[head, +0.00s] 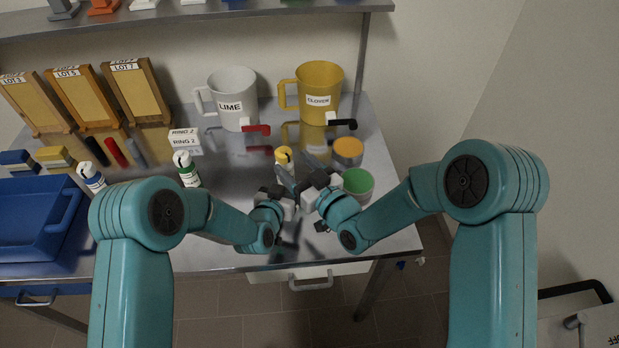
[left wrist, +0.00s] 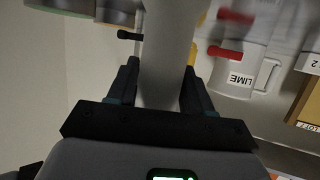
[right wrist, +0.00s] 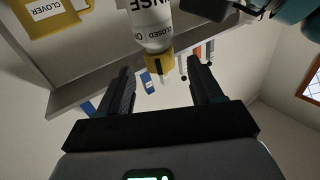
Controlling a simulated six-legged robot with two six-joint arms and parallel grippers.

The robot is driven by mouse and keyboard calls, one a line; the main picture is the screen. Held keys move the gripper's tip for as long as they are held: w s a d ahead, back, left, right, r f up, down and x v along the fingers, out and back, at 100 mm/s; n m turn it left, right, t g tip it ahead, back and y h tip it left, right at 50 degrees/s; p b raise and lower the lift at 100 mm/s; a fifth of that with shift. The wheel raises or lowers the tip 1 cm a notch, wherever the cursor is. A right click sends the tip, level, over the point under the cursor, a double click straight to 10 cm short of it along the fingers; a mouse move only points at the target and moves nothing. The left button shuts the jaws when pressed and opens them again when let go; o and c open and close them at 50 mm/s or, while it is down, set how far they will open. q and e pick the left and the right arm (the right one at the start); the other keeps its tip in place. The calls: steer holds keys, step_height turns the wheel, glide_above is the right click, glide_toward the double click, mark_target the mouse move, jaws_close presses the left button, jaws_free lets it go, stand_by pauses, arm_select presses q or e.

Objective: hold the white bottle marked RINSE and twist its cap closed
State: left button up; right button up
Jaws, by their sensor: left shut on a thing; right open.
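The white RINSE bottle (head: 285,174) has a yellow cap (head: 283,155) and stands out above the grippers in the head view. My left gripper (left wrist: 160,88) is shut on the bottle's white body (left wrist: 166,45), one finger on each side. In the right wrist view the bottle (right wrist: 149,22) shows part of its RINSE label and a CLOSED mark by the yellow cap (right wrist: 159,65), which carries a dark mark. My right gripper (right wrist: 160,78) is open, with the cap near its fingertips; I see gaps to both fingers. In the head view the fingertips are partly hidden.
A green-topped tub (head: 357,183) and an orange-topped tub (head: 348,150) stand close right. LIME (head: 233,92) and CLOVER (head: 322,84) jugs stand behind. A green-banded bottle (head: 187,170) and a blue-banded bottle (head: 91,177) are left, near a blue tray (head: 30,222).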

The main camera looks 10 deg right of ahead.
mark_target(289, 160)
steer(key=v, duration=0.7)
steer(key=shift+n+g+y, duration=0.4)
steer(key=shift+n+y, duration=0.2)
steer(key=shift+n, duration=0.1)
steer(key=x, duration=1)
steer(key=shift+w+d+f, duration=0.1)
steer(key=shift+w+d, duration=0.15)
steer(key=shift+w, duration=0.2)
steer(key=shift+c, duration=0.3)
steer(key=c, duration=1)
